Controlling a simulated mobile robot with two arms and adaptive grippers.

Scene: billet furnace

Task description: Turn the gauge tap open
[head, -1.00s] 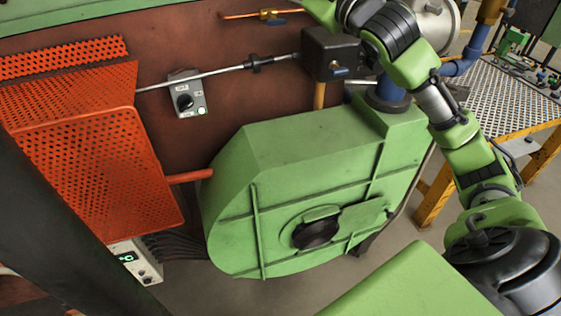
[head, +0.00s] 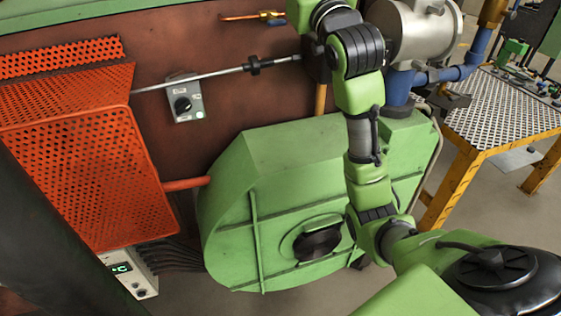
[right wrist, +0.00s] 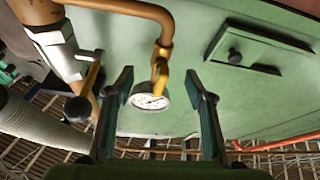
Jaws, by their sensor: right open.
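In the right wrist view a round white-faced pressure gauge (right wrist: 150,96) hangs on a brass fitting (right wrist: 161,62) at the end of a bent copper pipe (right wrist: 150,12). This fitting looks like the gauge tap, but its handle is not clear to see. My right gripper (right wrist: 158,76) is open and empty. Its two fingers stand on either side of the gauge and fitting in that view, with gaps to both; I cannot tell the depth between them. My left gripper is not in view.
In the right wrist view a valve (right wrist: 58,48) with a black-knobbed lever (right wrist: 78,108) is left of the gauge, and a green hatch (right wrist: 258,48) is right. The head view shows a green blower housing (head: 270,160), an orange mesh guard (head: 90,175) and a bench (head: 500,105).

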